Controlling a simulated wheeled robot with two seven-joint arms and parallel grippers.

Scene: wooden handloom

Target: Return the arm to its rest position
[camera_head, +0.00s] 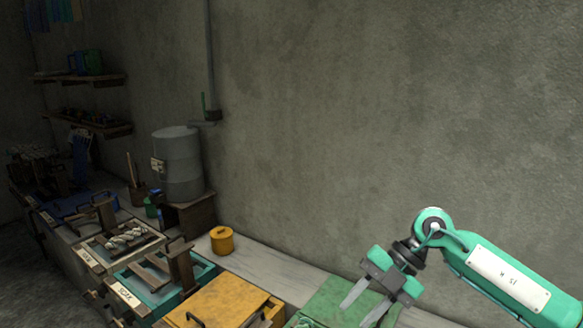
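My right arm, teal and light grey, comes in from the right edge. Its gripper (354,315) points down and to the left, in front of a green box top on the bench. The two grey fingers are apart with nothing visible between them, so it looks open. Whether the fingertips touch the green box (336,298) cannot be told. My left gripper is not in view.
A grey drum (180,165) stands farther back. The wall area above the arm is clear.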

